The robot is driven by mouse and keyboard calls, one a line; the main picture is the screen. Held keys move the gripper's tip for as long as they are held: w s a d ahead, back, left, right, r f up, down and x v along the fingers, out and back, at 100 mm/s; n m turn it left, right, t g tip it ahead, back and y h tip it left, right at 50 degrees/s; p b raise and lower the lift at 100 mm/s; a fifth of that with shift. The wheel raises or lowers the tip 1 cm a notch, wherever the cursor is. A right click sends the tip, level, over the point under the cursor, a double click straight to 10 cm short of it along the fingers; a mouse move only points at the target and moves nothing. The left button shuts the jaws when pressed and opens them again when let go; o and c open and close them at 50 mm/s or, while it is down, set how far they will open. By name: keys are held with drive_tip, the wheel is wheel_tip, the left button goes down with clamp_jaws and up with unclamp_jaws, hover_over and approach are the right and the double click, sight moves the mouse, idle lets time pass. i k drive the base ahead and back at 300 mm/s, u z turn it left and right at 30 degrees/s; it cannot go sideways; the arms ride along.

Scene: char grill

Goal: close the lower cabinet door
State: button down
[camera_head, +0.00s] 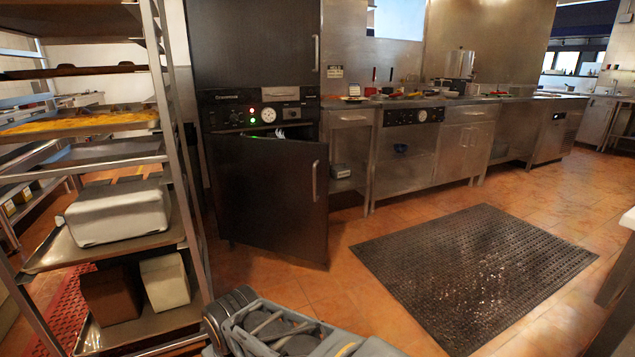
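The lower cabinet door (262,195) is a dark panel below the control panel of the tall dark cabinet (252,45). It stands partly open, its right edge swung out toward me and its left side at the cabinet. A vertical metal handle (315,181) is near its free right edge. A gap shows above the door's top edge, with small light items (280,134) just visible inside; most of the interior is hidden. A grey part of my own body shows at the bottom centre. My gripper cannot be made out in this view.
A metal rack (180,150) with trays and boxes stands close on the left. A black rubber mat (470,265) lies on the tiled floor at right. Steel counters (405,155) run along the back wall. Floor in front of the door is clear.

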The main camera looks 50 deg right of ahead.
sight(272, 194)
drive_tip(key=z, duration=1.55)
drive_tip(key=i, duration=1)
drive_tip(key=u, duration=1.6)
